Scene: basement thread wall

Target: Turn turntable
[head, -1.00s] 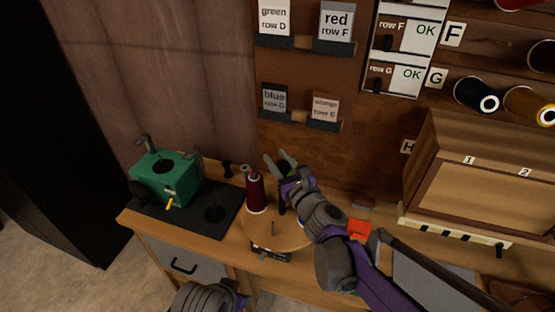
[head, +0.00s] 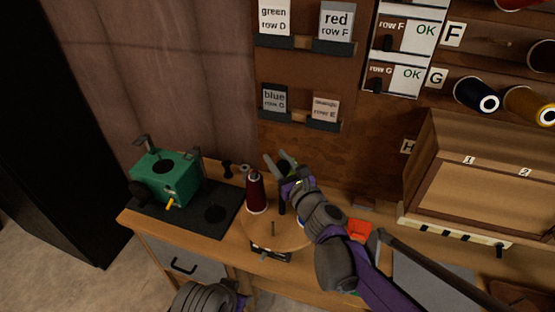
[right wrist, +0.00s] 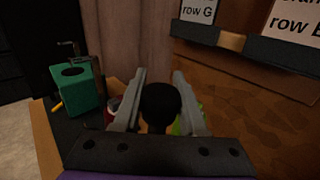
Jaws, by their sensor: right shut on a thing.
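The turntable (head: 270,235) is a round, light wooden disc near the front edge of the bench in the head view. A dark red cone of thread (head: 256,193) stands upright on its left part, and a thin dark pin (head: 273,229) stands near its front. My right gripper (head: 283,163) is over the back of the disc. In the right wrist view its fingers are on either side of a dark rounded knob (right wrist: 160,103), shut on it. A dark post (head: 282,204) shows below the gripper. Something green (right wrist: 182,124) is partly hidden behind the fingers.
A green machine (head: 165,178) stands on a dark mat (head: 190,222) to the left. A red-orange object (head: 359,230) lies right of the disc, behind my right arm. A wooden box (head: 470,195) stands at the right. Label cards hang on the wall behind.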

